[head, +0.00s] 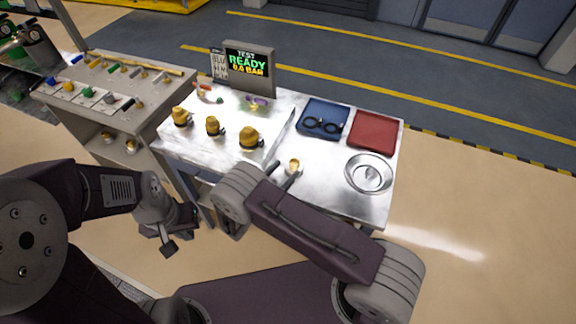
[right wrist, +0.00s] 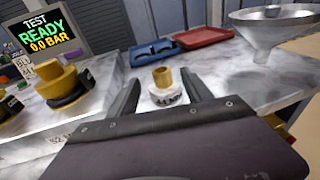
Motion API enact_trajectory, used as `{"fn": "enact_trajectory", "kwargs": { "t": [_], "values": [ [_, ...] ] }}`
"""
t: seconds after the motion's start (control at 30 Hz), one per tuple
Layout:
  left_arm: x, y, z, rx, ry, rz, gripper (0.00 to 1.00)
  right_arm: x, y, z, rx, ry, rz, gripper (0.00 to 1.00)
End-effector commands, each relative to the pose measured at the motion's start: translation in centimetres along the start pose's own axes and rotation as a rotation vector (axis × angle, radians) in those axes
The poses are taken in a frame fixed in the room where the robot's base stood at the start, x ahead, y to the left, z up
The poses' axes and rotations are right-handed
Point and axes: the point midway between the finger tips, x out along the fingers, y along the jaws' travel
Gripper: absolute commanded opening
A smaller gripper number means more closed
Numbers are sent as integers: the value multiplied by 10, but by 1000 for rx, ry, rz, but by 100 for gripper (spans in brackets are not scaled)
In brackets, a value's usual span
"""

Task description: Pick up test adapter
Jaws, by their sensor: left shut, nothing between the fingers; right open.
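A small brass fitting, which looks like the test adapter (head: 294,164), stands upright on the metal table right of the yellow-capped pieces. In the right wrist view the adapter (right wrist: 163,78) has a brass neck on a pale base with a dark label too small to read surely. My right gripper (right wrist: 160,92) is open, one finger on each side of the adapter's lower part in the picture; I cannot tell whether they touch it. In the head view my right gripper (head: 284,172) is partly hidden by its arm. My left gripper (head: 164,243) is shut and empty, low in front of the table.
Several yellow-capped pieces (head: 213,126) stand left of the adapter. A test screen (head: 248,68) reads READY. A blue tray (head: 312,107) holding dark rings, a red tray (head: 374,130) and a metal funnel (right wrist: 268,30) lie behind and to the right. A grey cart (head: 100,98) stands left.

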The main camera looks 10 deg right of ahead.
Motion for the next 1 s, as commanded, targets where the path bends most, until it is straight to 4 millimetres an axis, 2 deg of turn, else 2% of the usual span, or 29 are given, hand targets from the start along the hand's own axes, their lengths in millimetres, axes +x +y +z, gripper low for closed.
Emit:
{"fn": "enact_trajectory", "kwargs": {
  "t": [0.1,0.3,0.53,0.67,0.8,1.0],
  "values": [
    [-1,0,0,0,0,0,0,0,2,2,4,1,5,58],
    [-11,0,-1,0,0,0,0,30,0,2,5,3,-1,58],
    [-15,0,-2,0,0,0,0,44,0,1,5,3,0,58],
    [-26,0,-3,0,0,0,0,68,-4,-2,5,2,-3,58],
    [-28,1,-3,0,0,0,0,87,-3,-4,6,3,0,58],
    [-27,0,-3,0,0,0,0,89,-2,-6,6,3,2,58]
  ]
}}
